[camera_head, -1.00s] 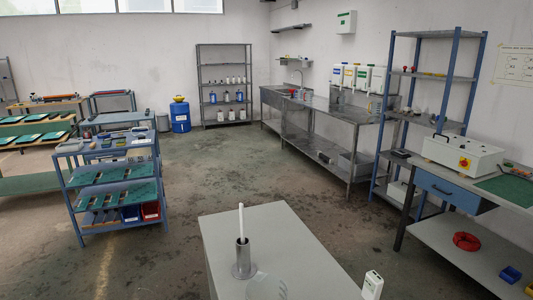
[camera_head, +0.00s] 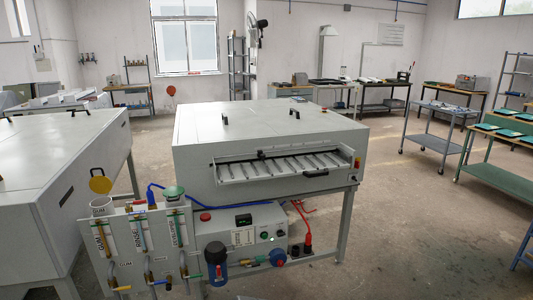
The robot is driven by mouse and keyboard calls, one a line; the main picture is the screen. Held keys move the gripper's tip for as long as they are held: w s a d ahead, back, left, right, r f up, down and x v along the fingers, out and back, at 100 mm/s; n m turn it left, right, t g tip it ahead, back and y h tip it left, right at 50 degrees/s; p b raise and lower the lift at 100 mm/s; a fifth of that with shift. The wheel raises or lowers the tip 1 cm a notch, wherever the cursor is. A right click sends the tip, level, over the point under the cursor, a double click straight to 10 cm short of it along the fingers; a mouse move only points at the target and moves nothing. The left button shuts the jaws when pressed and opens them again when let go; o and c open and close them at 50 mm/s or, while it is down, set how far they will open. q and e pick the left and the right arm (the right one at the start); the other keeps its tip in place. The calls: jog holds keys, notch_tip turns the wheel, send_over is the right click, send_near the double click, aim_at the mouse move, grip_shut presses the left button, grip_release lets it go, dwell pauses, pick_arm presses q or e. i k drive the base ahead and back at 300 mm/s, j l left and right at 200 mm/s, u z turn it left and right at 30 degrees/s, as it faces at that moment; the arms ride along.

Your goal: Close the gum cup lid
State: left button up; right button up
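The gum cup (camera_head: 102,206) is a small white cup at the left end of the grey panel with gauges, above the label that reads GUM. Its round yellow lid (camera_head: 100,182) stands raised above and behind the cup, so the cup's mouth is uncovered. A second cup to the right has a green lid (camera_head: 174,191) on top. Neither of my grippers is in view.
The panel (camera_head: 140,235) is at the front of a large grey plate processor (camera_head: 265,135) on a stand. A blue filter (camera_head: 216,258) and hoses are beside it. Another grey machine (camera_head: 50,180) is close on the left. Open floor (camera_head: 400,230) lies to the right.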

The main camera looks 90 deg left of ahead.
aim_at(101, 184)
jog(key=l+u, duration=0.15)
jog(key=u, duration=3.75)
jog(key=i+j, duration=0.05)
jog(key=j, duration=0.05)
